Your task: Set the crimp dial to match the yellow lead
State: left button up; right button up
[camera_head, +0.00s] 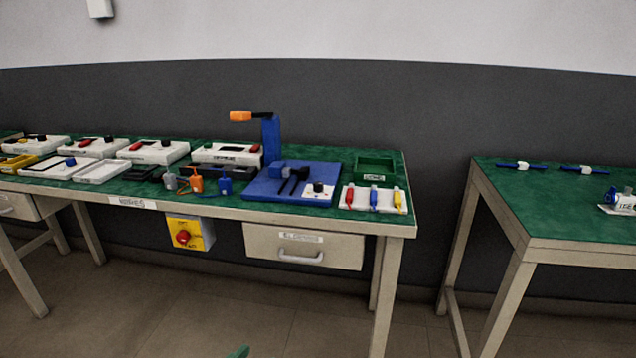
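A blue crimp press (270,140) with an orange-tipped lever stands on a blue base plate near the right end of the long table. On that base, a small white plate carries a black dial (318,187); its setting is too small to read. The yellow lead (398,200) lies in a white tray (360,207) to the right of the press, beside a blue lead (374,199) and a red lead (350,196). Neither of my grippers is in view.
A green bin (375,168) stands behind the tray. Orange, blue and grey small pumps (196,181) and several white boxes (152,151) fill the table's left. A drawer (301,248) and yellow box with red button (187,235) are below. A gap separates a second table (560,215).

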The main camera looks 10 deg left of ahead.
aim_at(317, 186)
jog(key=u, duration=0.45)
jog(key=k, duration=0.55)
jog(key=u, duration=1.1)
jog(key=i, duration=1.15)
jog(key=z, duration=0.6)
jog(key=i, duration=0.7)
jog(key=z, duration=0.5)
